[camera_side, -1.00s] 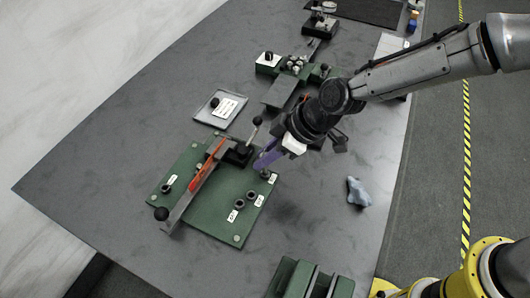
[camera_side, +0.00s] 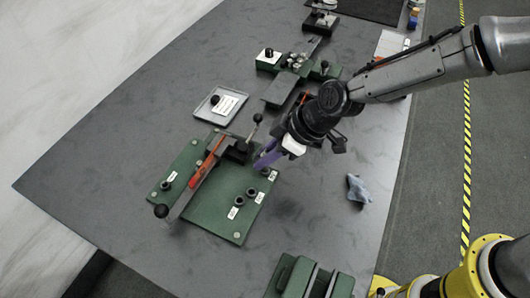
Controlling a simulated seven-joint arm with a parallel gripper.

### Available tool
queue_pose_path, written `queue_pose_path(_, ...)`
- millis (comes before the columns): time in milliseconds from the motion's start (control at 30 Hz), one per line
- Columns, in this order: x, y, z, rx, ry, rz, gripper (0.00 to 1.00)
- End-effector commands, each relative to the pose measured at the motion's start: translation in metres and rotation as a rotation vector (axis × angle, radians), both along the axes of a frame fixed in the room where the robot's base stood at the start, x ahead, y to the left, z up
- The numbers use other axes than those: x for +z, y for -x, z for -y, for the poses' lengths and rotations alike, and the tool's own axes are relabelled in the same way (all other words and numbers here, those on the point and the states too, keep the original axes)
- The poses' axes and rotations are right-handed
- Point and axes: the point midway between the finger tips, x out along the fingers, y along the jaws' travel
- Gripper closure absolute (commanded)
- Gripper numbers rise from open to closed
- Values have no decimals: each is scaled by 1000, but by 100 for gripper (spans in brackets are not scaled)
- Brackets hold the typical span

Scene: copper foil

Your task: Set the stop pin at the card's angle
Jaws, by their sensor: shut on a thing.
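The green bending plate (camera_side: 215,222) lies on the grey table, with a hinged lever arm (camera_side: 187,193) ending in a black ball across it. An orange-red strip (camera_side: 207,160) lies along the arm. Labelled dark sockets (camera_side: 239,200) sit on the plate, two at the lower right and one at the left. My gripper (camera_side: 263,164), with purple fingers, is at the plate's upper right edge. It is shut on a small dark piece, apparently the stop pin (camera_side: 265,172), beside a white label. Whether the pin is seated is too small to tell. The white card (camera_side: 226,105) lies in a grey tray.
A black-knobbed lever (camera_side: 254,127) stands upright close to my gripper. A green fixture (camera_side: 270,62) stands behind, and green blocks (camera_side: 300,277) stand at the front. A blue cloth (camera_side: 358,189) lies to the right. Table between cloth and plate is clear.

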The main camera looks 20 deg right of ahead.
Motion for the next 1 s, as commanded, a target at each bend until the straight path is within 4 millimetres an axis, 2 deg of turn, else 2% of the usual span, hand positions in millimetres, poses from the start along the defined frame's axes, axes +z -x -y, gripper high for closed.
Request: queue_pose_path(1000,-10,0,0,-1,0,1,100)
